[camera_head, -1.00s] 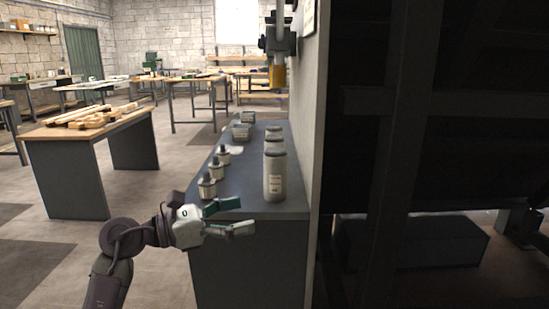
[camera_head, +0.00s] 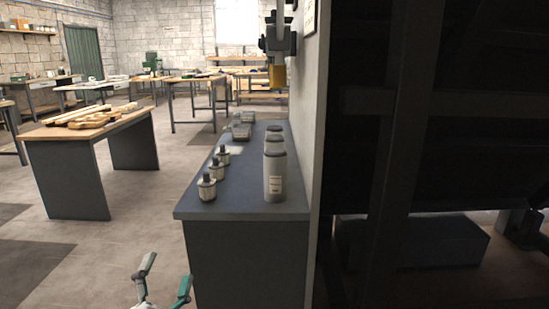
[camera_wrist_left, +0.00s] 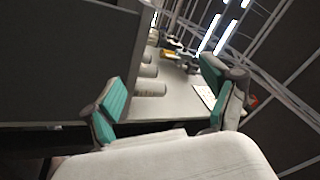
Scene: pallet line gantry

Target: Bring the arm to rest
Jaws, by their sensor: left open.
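My left gripper (camera_head: 165,282) is low at the bottom edge of the head view, left of the grey bench's front corner. Its two fingers stand apart with nothing between them, and most of the arm is out of the picture. In the left wrist view the open left gripper (camera_wrist_left: 165,103) shows its green finger pads, with the bench top (camera_wrist_left: 185,107) beyond them. My right gripper is in neither view.
The grey bench (camera_head: 245,206) carries tall grey canisters (camera_head: 275,176), small dark-topped containers (camera_head: 207,187) and grey blocks (camera_head: 241,131). A wall stands along its right side. A wooden-topped table (camera_head: 85,128) with timber pieces stands at left. The floor between is clear.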

